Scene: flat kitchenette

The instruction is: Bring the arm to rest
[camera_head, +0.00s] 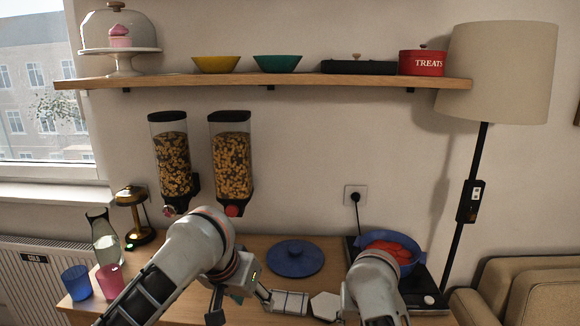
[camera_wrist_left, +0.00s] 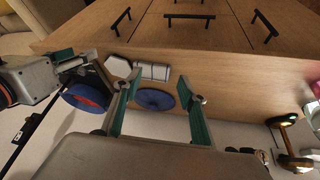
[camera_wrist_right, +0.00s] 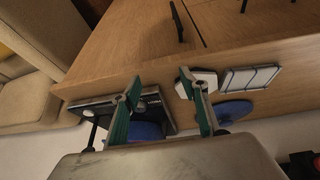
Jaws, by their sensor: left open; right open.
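My left gripper (camera_head: 240,300) is open and empty above the wooden counter, pointing down. Its two green-padded fingers stand apart in the left wrist view (camera_wrist_left: 166,90). My right arm (camera_head: 374,285) is in front of the hob, and its gripper is hidden in the head view. In the right wrist view my right gripper (camera_wrist_right: 159,82) is open, with nothing between its fingers. A blue lid (camera_head: 295,258) lies flat on the counter behind and between the arms.
A blue pot (camera_head: 412,262) with red contents stands on the black hob (camera_head: 428,290). A white hexagonal piece (camera_head: 325,306) and a striped cloth (camera_head: 290,301) lie between the arms. A blue cup (camera_head: 77,282), pink cup (camera_head: 110,280), carafe (camera_head: 106,246) and brass lamp (camera_head: 139,232) stand left.

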